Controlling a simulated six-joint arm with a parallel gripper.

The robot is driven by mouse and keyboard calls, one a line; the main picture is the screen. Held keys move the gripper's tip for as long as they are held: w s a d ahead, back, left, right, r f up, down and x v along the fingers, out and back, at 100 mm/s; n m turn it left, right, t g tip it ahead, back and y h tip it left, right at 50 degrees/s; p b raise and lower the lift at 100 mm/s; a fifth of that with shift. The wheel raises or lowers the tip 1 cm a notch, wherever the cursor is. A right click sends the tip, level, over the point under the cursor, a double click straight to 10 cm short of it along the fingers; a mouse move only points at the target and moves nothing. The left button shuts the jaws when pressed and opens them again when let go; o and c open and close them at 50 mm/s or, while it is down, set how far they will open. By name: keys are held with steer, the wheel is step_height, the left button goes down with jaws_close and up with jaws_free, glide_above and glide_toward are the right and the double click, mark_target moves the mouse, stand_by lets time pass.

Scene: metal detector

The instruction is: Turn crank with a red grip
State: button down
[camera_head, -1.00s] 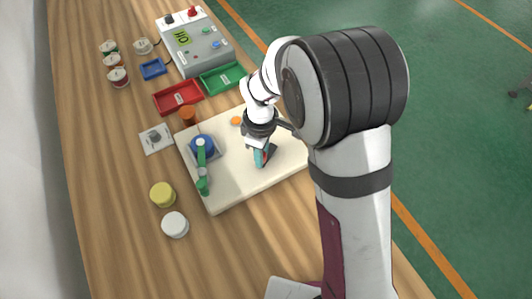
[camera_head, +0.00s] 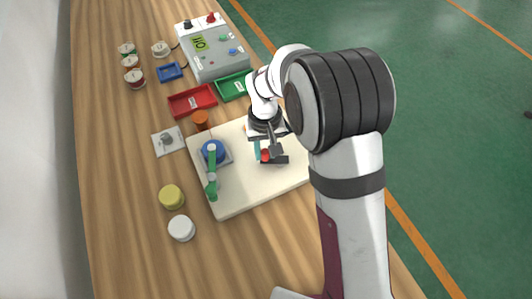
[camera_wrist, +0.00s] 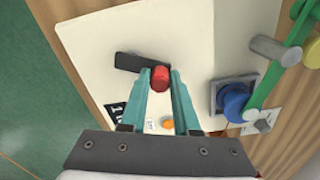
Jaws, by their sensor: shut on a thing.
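The red grip (camera_wrist: 160,78) sits at the end of a flat black crank arm (camera_wrist: 135,62) on the cream board (camera_wrist: 90,40). In the head view the red grip (camera_head: 265,155) shows beside my gripper, with the black arm (camera_head: 281,160) reaching right from it. My gripper (camera_wrist: 161,80) has its two teal fingers on either side of the red grip, shut on it. The crank's pivot is not clear to see. A second crank, with a green arm (camera_head: 212,172) and blue hub (camera_head: 213,147), stands on the board's left part, apart from my gripper.
An orange cap (camera_head: 200,119) and a grey knob plate (camera_head: 168,140) lie near the board. Yellow (camera_head: 171,196) and white (camera_head: 181,228) cylinders stand at left. Red (camera_head: 193,101) and green (camera_head: 234,86) trays and a grey meter box (camera_head: 218,58) lie beyond.

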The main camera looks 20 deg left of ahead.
steer(key=m, duration=0.1)
steer(key=w+m, duration=0.1)
steer(key=m, duration=0.2)
steer(key=shift+w+a+m, duration=0.15)
steer(key=shift+w+m, duration=0.15)
steer(key=m, duration=0.1)
steer(key=w+m, duration=0.1)
steer(key=m, duration=0.2)
steer(key=shift+w+d+m, duration=0.25)
steer(key=shift+w+m, duration=0.05)
steer(key=m, duration=0.2)
steer(key=w+d+m, duration=0.1)
steer(key=m, duration=0.1)
steer(key=shift+w+m, duration=0.15)
steer(key=shift+m, duration=0.15)
steer(key=shift+w+d+m, duration=0.2)
steer(key=shift+d+m, duration=0.15)
steer(key=shift+m, duration=0.7)
steer(key=shift+w+d+m, duration=0.15)
steer(key=shift+d+m, duration=0.15)
steer(key=shift+m, duration=0.75)
steer(key=c, duration=0.6)
jaws_free()
steer(key=shift+c, duration=0.2)
